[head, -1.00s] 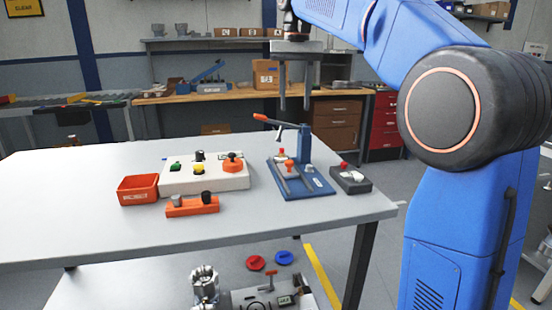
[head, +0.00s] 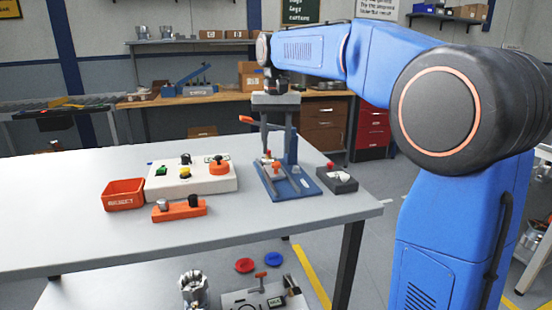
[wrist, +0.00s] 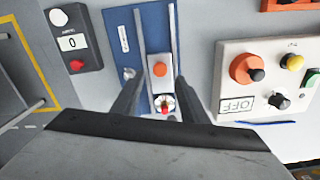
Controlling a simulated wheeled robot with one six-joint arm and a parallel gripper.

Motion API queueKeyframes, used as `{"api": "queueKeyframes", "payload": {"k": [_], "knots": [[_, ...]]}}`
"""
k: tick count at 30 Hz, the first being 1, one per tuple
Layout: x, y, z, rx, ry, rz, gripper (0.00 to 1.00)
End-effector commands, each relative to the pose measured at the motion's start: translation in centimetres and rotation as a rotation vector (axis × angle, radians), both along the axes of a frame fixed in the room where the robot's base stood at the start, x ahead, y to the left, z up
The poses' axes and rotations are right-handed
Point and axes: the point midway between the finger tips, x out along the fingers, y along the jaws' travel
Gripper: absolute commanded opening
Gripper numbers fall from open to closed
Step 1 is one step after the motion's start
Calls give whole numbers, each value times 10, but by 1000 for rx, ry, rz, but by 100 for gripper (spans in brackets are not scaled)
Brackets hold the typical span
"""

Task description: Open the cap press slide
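The cap press (head: 300,185) stands near the right edge of the table, with a blue base, a blue column and an orange-tipped lever. Its slide (wrist: 159,88) is a grey plate between two rails, bearing an orange knob (wrist: 160,69); the knob also shows in the head view (head: 276,168). A red-topped piece (wrist: 165,105) sits beside the knob. My gripper (head: 277,152) points down over the press, open. In the wrist view its fingers (wrist: 157,80) are apart on either side of the slide and hold nothing. Whether they touch anything is unclear.
A dark counter box (head: 338,180) with a red button stands right of the press. A white control panel (head: 195,180), an orange block (head: 180,210) and a red bin (head: 123,195) are to the left. The table's left part is clear.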

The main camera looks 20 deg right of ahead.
Motion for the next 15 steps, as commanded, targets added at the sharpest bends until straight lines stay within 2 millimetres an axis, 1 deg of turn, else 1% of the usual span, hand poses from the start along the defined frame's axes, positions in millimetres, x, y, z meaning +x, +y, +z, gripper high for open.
{"api": "queueKeyframes", "payload": {"k": [1, 3, 6, 10, 15], "knots": [[-1, 0, -8, 0, 2, 0, 40], [-1, 0, -19, 0, 2, 0, 40], [0, 0, -31, -1, 1, 0, 40], [0, 0, -41, 0, 1, 0, 40], [0, 0, -45, 0, 0, 0, 40]]}}
